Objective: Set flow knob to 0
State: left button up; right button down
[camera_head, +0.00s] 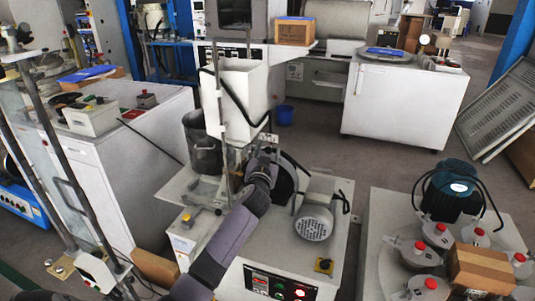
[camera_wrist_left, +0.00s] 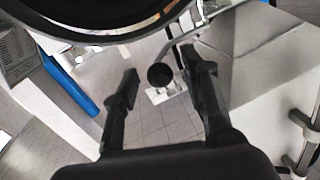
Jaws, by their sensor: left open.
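My left gripper (camera_head: 262,158) reaches up to the middle of the testing machine (camera_head: 335,250), beside its white upper box (camera_head: 240,98). In the left wrist view my left gripper (camera_wrist_left: 164,72) is open, with its two dark fingers spread. A round black knob (camera_wrist_left: 160,75) shows between the fingertips, near a bent metal rod. I cannot tell its depth or whether a finger touches it. Whether it is the flow knob is not clear, and no scale or zero mark is readable. In the head view the gripper and arm hide this area. My right gripper is not in view.
A grey bucket (camera_head: 203,150) stands left of the gripper. A motor (camera_head: 313,221) and a control panel (camera_head: 278,284) with lit buttons are at the machine's front. A bench with red-capped pots (camera_head: 439,231) and a cardboard box (camera_head: 481,268) stands right. Floor shows between.

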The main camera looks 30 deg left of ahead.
pick_arm(q)
jog(key=shift+c, duration=0.6)
grip_shut()
